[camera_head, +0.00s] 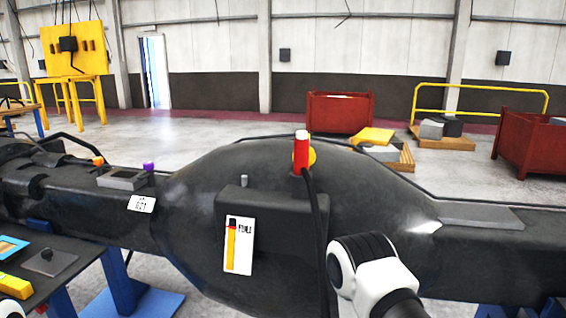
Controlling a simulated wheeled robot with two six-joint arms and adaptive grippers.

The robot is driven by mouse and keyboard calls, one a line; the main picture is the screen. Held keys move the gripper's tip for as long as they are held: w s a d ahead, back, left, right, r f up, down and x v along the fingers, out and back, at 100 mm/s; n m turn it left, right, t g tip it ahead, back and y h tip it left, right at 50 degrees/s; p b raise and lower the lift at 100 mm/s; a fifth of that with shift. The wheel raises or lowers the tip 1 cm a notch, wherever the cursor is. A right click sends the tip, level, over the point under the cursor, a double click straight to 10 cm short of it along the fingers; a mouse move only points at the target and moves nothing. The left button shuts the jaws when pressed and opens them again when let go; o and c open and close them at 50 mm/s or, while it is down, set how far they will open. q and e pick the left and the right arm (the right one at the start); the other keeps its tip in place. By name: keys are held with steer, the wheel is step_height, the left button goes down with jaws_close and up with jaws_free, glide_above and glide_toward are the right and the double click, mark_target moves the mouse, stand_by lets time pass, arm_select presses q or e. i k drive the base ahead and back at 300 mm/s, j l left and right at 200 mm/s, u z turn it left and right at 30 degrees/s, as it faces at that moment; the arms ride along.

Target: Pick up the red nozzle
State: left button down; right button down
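The red nozzle (301,154) stands upright on top of the large dark casting (390,200), near the middle of the head view. It is a red cylinder with a white tip. A black hose (321,225) runs from its lower end down the front of the casting. A yellow round part shows just behind its right side. One of my arm's white and black links is at the lower middle right, below and right of the nozzle. A bit of white link shows at the bottom left corner. Neither gripper's fingers show.
A dark table (85,262) at lower left holds a yellow block (14,286) and a blue-framed item (12,247). Small orange (98,161) and purple (149,166) caps stand on the casting's left part. Red bins (339,113) stand behind on open floor.

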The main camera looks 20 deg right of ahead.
mark_target(302, 147)
steer(key=u, duration=11.3)
